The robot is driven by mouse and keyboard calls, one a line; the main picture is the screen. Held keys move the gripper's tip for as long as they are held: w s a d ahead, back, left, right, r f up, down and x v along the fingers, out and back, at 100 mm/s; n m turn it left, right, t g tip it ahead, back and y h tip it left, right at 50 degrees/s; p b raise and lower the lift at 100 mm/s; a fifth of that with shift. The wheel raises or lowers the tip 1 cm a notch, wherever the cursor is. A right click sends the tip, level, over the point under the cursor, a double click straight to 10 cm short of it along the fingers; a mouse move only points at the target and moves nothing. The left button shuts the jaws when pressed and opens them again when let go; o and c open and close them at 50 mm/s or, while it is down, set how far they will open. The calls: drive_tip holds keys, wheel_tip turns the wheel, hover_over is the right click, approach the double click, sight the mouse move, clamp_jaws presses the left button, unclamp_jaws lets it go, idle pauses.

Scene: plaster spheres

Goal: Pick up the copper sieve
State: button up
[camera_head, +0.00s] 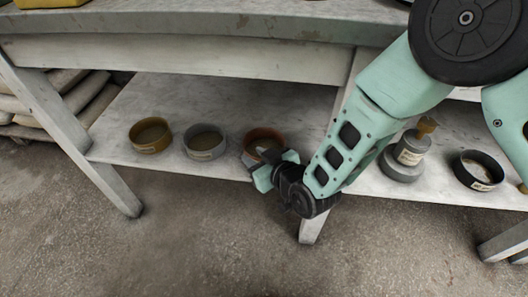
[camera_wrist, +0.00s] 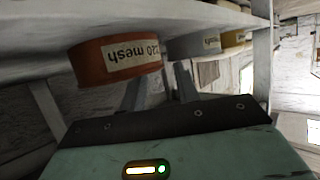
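The copper sieve (camera_head: 265,134) is a round, copper-coloured ring on the lower shelf, partly hidden by my gripper in the head view. In the wrist view, which is upside down, the sieve (camera_wrist: 90,64) shows a label ending in "mesh" on its side. My gripper (camera_head: 264,163) is at the shelf's front edge, just in front of the sieve. In the wrist view its two fingers (camera_wrist: 160,82) are spread with nothing held between them. The left finger overlaps the sieve's rim in the picture; whether it touches cannot be told.
A grey sieve (camera_head: 204,150) and a brass sieve (camera_head: 150,145) stand left of the copper one on the shelf (camera_head: 115,150). A table leg (camera_head: 313,228) is just right of my gripper. Beyond it are a grey stand with a bottle (camera_head: 408,150) and a dark sieve (camera_head: 478,181).

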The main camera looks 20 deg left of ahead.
drive_tip(key=shift+x, duration=1)
clamp_jaws()
